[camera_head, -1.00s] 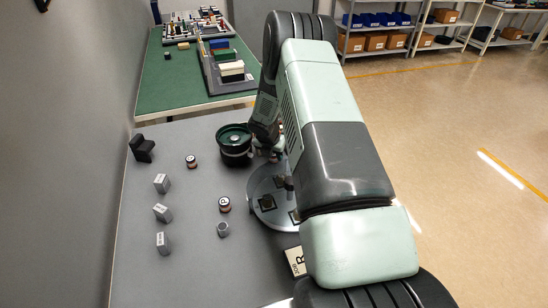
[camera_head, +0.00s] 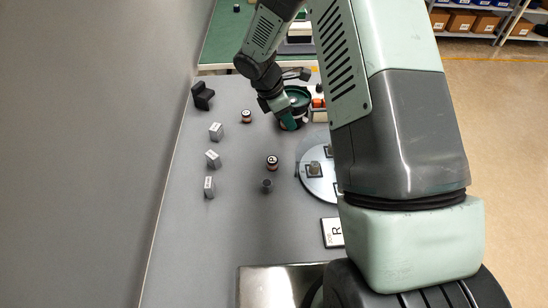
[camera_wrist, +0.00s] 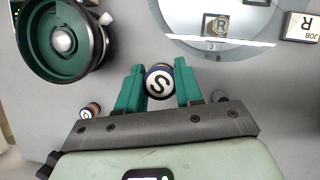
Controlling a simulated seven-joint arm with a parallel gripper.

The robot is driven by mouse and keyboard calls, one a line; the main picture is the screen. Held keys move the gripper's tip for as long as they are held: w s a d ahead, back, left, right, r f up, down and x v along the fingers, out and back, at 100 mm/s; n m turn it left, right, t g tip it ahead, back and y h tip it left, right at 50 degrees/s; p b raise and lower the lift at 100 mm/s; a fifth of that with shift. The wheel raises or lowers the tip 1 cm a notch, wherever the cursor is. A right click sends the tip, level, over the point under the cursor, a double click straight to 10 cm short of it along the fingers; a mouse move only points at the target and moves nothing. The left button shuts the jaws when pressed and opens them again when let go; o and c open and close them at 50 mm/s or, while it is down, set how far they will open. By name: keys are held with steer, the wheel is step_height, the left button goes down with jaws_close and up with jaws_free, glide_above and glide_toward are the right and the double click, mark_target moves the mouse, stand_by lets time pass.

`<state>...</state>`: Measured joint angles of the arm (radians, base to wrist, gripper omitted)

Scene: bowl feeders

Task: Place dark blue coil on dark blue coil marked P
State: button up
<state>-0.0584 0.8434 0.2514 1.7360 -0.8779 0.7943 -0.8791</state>
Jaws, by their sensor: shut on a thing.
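My gripper (camera_head: 290,124) is in front of the bowl feeder, above the table. In the wrist view its green fingers (camera_wrist: 159,88) are shut on a dark blue coil (camera_wrist: 158,80) with a white face marked S. Two other small coils stand on the table to the left of the disc in the head view: one farther back (camera_head: 246,116) and one nearer (camera_head: 272,162). Their letters and exact colours are too small to read. A coil (camera_wrist: 90,110) also shows at the left in the wrist view, partly behind the gripper, its mark unreadable. I cannot tell which is marked P.
The bowl feeder (camera_head: 300,92) stands right behind my gripper. A round disc (camera_head: 312,185) lies at the right, partly behind my arm. Grey blocks (camera_head: 213,159), a small grey cylinder (camera_head: 267,186) and a black seat-shaped piece (camera_head: 203,95) stand at left. The near-left table is clear.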

steer(key=s+a+r+m+g, duration=0.1)
steer(key=s+a+m, duration=0.2)
steer(key=s+a, duration=0.15)
glide_above(272, 160)
step_height(272, 160, down, 5)
steer(key=shift+f, duration=2.3)
steer(key=shift+f, duration=0.15)
steer(key=o, duration=1)
steer(key=shift+o, duration=0.2)
